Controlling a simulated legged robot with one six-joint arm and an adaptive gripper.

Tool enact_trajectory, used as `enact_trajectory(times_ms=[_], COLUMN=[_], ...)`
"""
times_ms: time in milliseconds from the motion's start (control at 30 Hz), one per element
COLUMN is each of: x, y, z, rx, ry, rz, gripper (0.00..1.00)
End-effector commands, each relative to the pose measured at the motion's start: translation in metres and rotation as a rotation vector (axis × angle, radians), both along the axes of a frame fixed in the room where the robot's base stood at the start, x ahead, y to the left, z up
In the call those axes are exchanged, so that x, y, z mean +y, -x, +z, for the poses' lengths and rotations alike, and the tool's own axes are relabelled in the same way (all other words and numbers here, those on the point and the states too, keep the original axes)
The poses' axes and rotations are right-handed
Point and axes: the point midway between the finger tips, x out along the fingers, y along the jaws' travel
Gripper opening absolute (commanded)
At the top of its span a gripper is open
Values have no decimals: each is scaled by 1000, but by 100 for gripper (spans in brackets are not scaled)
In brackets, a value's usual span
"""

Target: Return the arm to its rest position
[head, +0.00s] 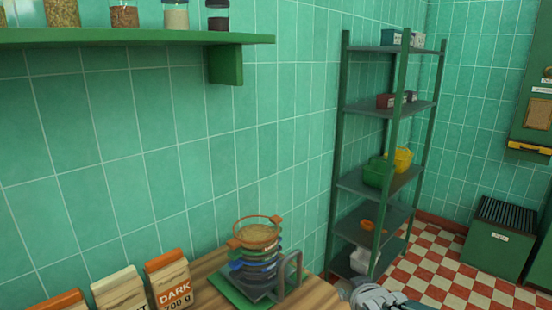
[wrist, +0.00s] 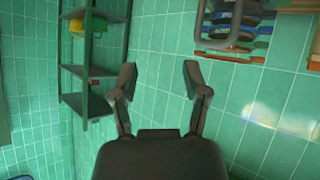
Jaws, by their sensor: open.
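My gripper (wrist: 158,80) shows in the wrist view with its two dark fingers spread apart and nothing between them. That view is upside down or strongly rolled, with the green tiled wall behind the fingers. In the head view only a grey part of my arm (head: 375,297) shows at the bottom edge, right of the wooden counter; the fingers are not clearly visible there.
A wooden counter (head: 207,267) holds a stack of sieves or pans (head: 257,250) and bags, one marked DARK (head: 170,280). A green shelf rack (head: 372,187) stands beyond it. A green wall shelf (head: 130,38) carries jars. Checkered floor (head: 430,270) is open at right.

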Motion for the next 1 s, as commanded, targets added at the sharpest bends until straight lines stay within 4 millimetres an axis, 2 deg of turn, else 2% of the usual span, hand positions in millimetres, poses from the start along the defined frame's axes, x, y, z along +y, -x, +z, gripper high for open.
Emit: enact_trajectory(times_ms=[33, 200, 633, 800, 1000], x=[-2, -6, 8, 13, 13], y=[12, 55, 179, 204, 206], z=[9, 24, 44, 44, 44], rx=[22, 130, 412, 472, 479], ry=[-2, -23, -132, -155, -156], rz=[-22, -93, -170, -169, -168], gripper=[59, 59, 59, 59, 59])
